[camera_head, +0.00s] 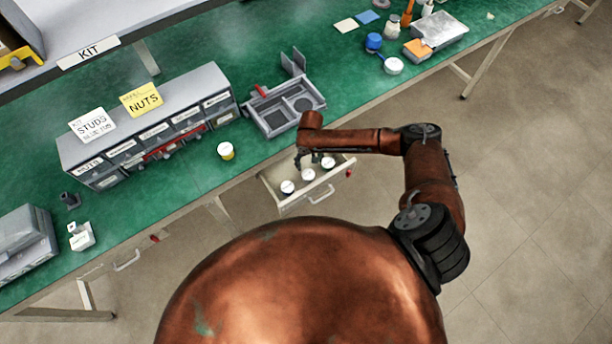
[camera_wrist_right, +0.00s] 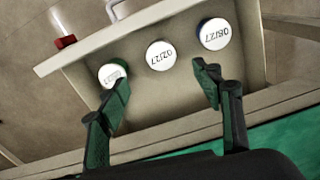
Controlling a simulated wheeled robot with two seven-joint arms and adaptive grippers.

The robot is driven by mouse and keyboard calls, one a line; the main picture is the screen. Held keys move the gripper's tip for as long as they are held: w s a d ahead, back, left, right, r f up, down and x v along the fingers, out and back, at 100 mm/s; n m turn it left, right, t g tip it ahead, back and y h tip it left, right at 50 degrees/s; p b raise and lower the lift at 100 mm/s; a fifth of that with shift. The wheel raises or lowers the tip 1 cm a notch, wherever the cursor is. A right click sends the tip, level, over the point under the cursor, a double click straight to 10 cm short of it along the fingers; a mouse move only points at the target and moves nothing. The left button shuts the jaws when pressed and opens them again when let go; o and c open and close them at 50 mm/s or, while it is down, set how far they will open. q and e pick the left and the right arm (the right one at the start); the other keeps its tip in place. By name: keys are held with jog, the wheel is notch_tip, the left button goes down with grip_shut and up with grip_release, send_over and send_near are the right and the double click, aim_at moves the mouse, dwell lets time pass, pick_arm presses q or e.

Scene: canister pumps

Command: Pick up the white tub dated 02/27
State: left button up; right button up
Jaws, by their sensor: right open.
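Three tubs with round white lids stand in a row in an open drawer. The middle one, the white tub dated 02/27 (camera_wrist_right: 161,55), reads upside down in the wrist view; in the head view it is the middle lid (camera_head: 308,175). The tub on the wrist view's right (camera_wrist_right: 214,34) seems to read 08/27. The tub on the left (camera_wrist_right: 112,75) is partly covered by a finger and its label is unclear. My right gripper (camera_wrist_right: 161,77) is open and empty above the drawer, its fingers apart on either side of the middle tub's line. My left gripper is not in view.
The pale drawer (camera_head: 269,185) is pulled out below the green bench (camera_head: 190,178). Labelled grey bins (camera_head: 205,82) stand farther left.

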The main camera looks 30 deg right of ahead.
aim_at(310, 176)
notch_tip(310, 176, down, 6)
jog(key=b, duration=0.4)
jog(key=shift+d+b, duration=0.1)
jog(key=shift+b, duration=0.2)
jog(key=shift+f, duration=0.65)
notch_tip(310, 176, down, 7)
jog(key=shift+s+r+b, duration=0.1)
jog(key=shift+s+b, duration=0.05)
jog(key=shift+b, duration=0.6)
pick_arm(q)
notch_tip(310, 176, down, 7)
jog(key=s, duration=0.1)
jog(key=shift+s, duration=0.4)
pick_arm(e)
jog(key=c, duration=1.3)
